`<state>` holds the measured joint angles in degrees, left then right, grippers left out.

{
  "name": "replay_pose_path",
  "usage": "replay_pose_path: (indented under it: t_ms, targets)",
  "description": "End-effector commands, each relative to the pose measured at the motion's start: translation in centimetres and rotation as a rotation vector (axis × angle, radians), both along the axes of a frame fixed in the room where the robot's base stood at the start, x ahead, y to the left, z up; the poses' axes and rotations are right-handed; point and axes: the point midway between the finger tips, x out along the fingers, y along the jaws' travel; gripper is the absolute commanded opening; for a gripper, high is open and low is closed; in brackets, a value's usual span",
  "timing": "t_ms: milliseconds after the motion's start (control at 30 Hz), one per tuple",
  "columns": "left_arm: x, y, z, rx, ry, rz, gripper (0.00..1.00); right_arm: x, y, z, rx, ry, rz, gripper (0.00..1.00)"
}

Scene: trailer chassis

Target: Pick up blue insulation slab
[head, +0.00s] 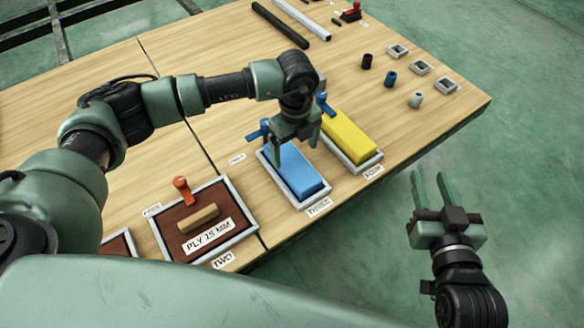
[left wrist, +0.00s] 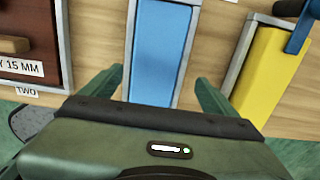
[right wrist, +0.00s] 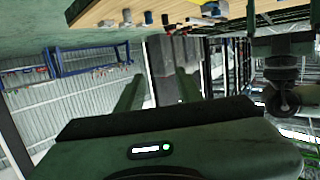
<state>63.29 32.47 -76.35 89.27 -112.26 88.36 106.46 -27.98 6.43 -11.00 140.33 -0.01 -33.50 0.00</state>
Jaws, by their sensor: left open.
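The blue insulation slab (head: 298,172) lies in a grey-rimmed tray (head: 317,197) near the table's front edge. My left gripper (head: 292,145) is open above the far part of the slab. In the left wrist view the slab (left wrist: 160,50) shows between the two open fingers (left wrist: 162,88), with nothing held. Whether the fingertips are level with the slab or above it is hard to tell. My right gripper (head: 433,190) is open and empty, off the table's right front side. It points away from the slab, and its fingers (right wrist: 157,90) also show apart in the right wrist view.
A yellow slab (head: 350,140) in its own tray stands close on the right. A brown board with a handle (head: 198,217), marked PLY 15 MM, lies to the left. Blue clamp-like pieces (head: 325,104) stand behind the trays. Small cylinders and square frames (head: 420,67) are further right.

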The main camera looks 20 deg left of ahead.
Motion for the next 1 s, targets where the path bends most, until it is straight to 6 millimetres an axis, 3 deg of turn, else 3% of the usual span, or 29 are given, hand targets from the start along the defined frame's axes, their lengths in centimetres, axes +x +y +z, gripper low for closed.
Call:
replay_pose_path:
  t_ms: [167,500,833,867,1000]
  targets:
    - [-0.2,0.3,-1.5,0.001,0.002,0.000,0.89,0.5,0.5,1.8,0.027,-0.103,0.007,0.36]
    - [-0.5,0.6,-4.9,0.000,0.000,0.000,0.89,0.6,1.3,7.7,0.104,-0.404,0.025,0.36]
    - [-0.5,0.6,-5.2,0.000,0.000,0.000,0.89,0.4,1.3,8.7,0.115,-0.444,0.027,0.36]
    - [-0.5,0.6,-5.2,0.000,0.000,0.000,0.84,0.4,1.3,8.6,0.115,-0.443,0.027,0.36]
    - [-0.5,0.6,-5.2,0.000,0.000,0.000,0.45,0.4,1.3,8.6,0.114,-0.443,0.027,0.36]
